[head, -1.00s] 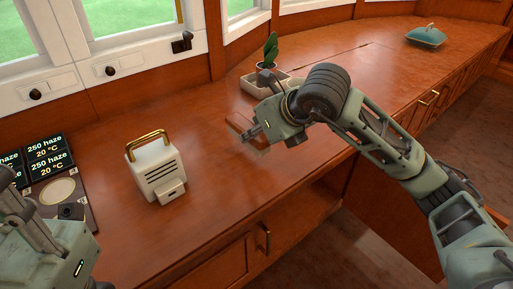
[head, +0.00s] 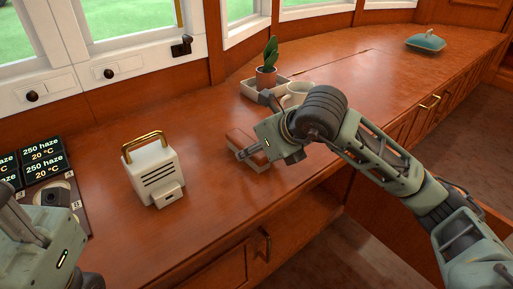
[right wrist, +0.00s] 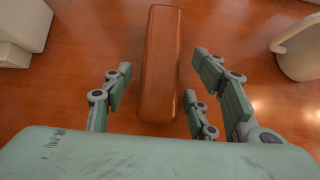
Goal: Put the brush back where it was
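A long reddish-brown wooden block, which looks like the brush (head: 237,137), lies on the wooden counter (head: 110,120) in the head view, partly hidden by my right gripper (head: 250,153). In the right wrist view the brush (right wrist: 160,50) points away from the camera. My right gripper (right wrist: 162,70) is open, its fingers on either side of the brush, with a visible gap on each side. Any bristles are hard to make out. My left gripper (head: 12,205) is at the lower left edge, cut off by the frame; its fingertips are not clear.
A white toaster-like box (head: 157,178) with a brass handle stands left of the brush. A pale mug (head: 295,92) and a potted plant (head: 266,78) in a tray (head: 249,88) are behind my right gripper. A display panel (head: 42,150) is at left. A teal dish (head: 425,41) stands far right.

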